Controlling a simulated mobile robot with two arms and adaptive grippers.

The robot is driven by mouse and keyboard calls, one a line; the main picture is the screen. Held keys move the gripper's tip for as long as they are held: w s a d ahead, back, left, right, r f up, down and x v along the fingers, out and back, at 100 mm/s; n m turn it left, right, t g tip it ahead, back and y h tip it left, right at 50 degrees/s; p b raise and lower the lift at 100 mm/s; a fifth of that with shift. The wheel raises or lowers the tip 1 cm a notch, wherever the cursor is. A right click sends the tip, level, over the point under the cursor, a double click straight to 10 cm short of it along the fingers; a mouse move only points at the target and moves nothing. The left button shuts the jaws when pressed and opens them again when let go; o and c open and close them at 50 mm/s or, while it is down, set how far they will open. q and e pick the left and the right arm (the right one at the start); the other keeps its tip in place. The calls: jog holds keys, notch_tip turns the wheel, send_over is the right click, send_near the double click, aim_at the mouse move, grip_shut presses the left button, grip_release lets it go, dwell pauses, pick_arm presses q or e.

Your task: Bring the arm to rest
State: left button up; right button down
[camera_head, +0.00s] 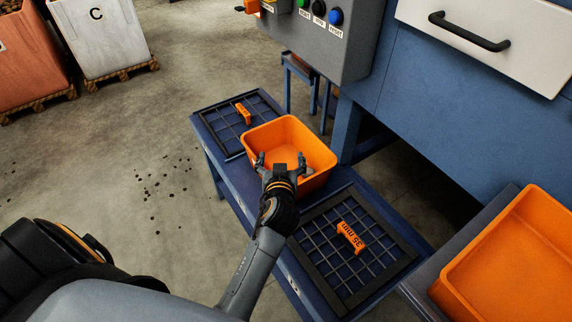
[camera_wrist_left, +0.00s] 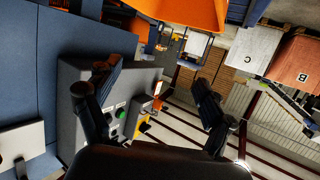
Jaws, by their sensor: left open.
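My left gripper (camera_head: 282,164) is open, its two fingers spread over the near side of an orange bin (camera_head: 312,150) on the blue bench. I cannot tell from the head view whether it touches the bin. No object shows between the fingers. In the left wrist view the open gripper (camera_wrist_left: 150,100) shows both fingers apart, with the grey control panel and the far room behind them. Orange plastic (camera_wrist_left: 185,12) fills the top of that view. My right gripper is not in view.
A sieve grid (camera_head: 350,245) with an orange handle lies nearer on the bench, and another grid (camera_head: 222,122) lies beyond the bin. The blue machine with its control panel (camera_head: 345,55) stands behind. A second orange bin (camera_head: 515,265) is at right. Crates (camera_head: 100,45) stand at upper left.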

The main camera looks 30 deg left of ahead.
pick_arm(q)
jog(key=s+f+m+g+h, duration=0.2)
jog(key=s+f+g, duration=0.35)
jog(key=s, duration=0.65)
jog(key=s+d+f+m+g+h, duration=0.1)
jog(key=s+d+m+g+h, duration=0.15)
jog(key=s, duration=0.55)
jog(key=s+d+m+g+h, duration=0.2)
jog(key=s+d+m, duration=0.1)
jog(key=s, duration=0.4)
notch_tip(320, 180, down, 26)
jog(key=s+r+g, duration=0.1)
jog(key=s, duration=0.1)
jog(key=s+a+f+g, duration=0.1)
jog(key=s+a+f, duration=0.2)
jog(key=s+f, duration=1.4)
jog(key=shift+f, duration=0.35)
jog(key=shift+w, duration=0.1)
